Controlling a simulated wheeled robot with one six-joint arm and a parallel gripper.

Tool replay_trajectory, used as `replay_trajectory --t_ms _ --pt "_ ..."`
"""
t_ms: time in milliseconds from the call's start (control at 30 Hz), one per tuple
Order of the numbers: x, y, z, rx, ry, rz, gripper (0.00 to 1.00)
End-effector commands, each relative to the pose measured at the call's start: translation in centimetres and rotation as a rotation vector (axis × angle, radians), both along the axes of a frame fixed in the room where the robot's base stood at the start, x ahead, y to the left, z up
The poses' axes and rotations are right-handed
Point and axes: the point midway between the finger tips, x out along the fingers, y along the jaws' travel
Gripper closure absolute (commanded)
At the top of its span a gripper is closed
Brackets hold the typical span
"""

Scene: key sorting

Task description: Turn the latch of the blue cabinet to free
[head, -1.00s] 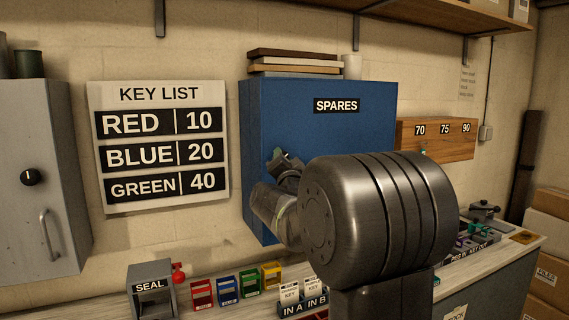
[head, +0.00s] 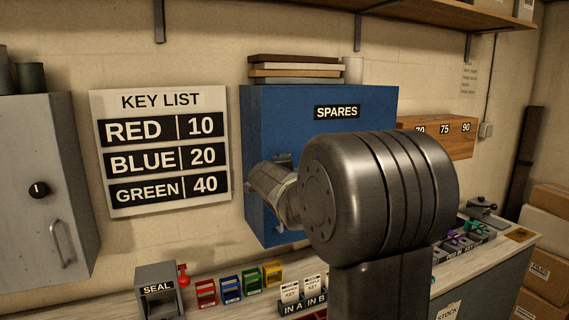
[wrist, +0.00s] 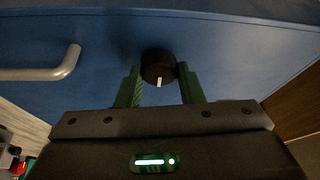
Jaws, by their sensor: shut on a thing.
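The blue cabinet (head: 262,115) with the SPARES label hangs on the wall in the head view. Its face fills most of the wrist view (wrist: 220,45). The latch is a round black knob (wrist: 158,66) with a white mark that points down in the wrist picture. My gripper (wrist: 158,85) has its two green fingers on either side of the knob, shut on it. In the head view my gripper (head: 284,160) is at the cabinet front, largely hidden behind my arm, and the knob cannot be seen there.
A grey bar handle (wrist: 42,72) sticks out left of the knob in the wrist view. A grey cabinet (head: 40,180) with its own knob is at the left. Below, the counter holds a SEAL box (head: 157,288) and small coloured bins (head: 229,288).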

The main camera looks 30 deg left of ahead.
Motion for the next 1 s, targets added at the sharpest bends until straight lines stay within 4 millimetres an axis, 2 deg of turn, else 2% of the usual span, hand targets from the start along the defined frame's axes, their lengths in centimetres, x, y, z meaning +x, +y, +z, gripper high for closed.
replay_trajectory --t_ms 467,500,600,1000 --pt "0.02 -0.02 0.05 0.011 0.01 -0.001 0.89" --pt "0.02 -0.02 0.05 0.011 0.01 -0.001 0.62" --pt "0.02 -0.02 0.04 0.011 0.01 -0.001 0.44" --pt "-0.62 -0.31 -0.03 0.01 0.009 0.0 0.44"
